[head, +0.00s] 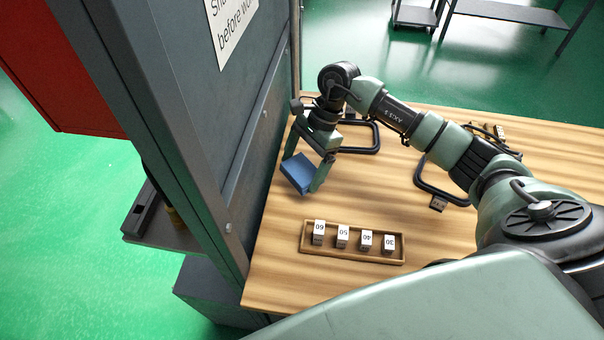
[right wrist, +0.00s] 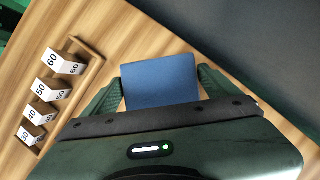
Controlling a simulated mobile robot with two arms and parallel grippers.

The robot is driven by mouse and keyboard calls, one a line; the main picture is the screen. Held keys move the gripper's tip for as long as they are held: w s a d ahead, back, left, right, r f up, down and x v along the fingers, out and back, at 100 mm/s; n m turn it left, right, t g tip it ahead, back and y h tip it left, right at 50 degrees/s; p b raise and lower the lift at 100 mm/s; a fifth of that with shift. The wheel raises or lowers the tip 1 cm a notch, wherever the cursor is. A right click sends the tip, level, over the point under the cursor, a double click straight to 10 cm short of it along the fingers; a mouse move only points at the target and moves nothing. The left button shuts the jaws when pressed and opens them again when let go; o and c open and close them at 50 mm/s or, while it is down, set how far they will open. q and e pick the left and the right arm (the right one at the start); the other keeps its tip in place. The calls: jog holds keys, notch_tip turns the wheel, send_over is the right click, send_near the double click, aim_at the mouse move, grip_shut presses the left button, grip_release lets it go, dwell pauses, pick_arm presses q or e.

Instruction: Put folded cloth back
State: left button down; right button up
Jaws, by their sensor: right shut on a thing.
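The folded cloth (head: 298,173) is a flat blue block. My right gripper (head: 305,174) is shut on it near the left edge of the wooden table, beside the grey cabinet wall. The cloth looks held above the table and tilted in the head view. In the right wrist view the blue cloth (right wrist: 160,80) sits between the two green fingers of the right gripper (right wrist: 161,88). My left gripper is not in view.
A wooden tray (head: 350,257) with several numbered white blocks stands at the table's front; it also shows in the right wrist view (right wrist: 92,70). Black-framed items (head: 372,137) lie behind the gripper. The grey cabinet (head: 215,110) borders the table's left side. Bare table (head: 370,200) lies between.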

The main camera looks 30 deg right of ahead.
aim_at(302, 177)
notch_tip(302, 177, down, 4)
jog(key=shift+r+p, duration=0.25)
jog(key=shift+p, duration=0.2)
jog(key=shift+f, duration=0.3)
jog(key=shift+f+b, duration=0.15)
jog(key=shift+b, duration=0.15)
jog(key=o, duration=1.1)
jog(key=shift+c, duration=0.2)
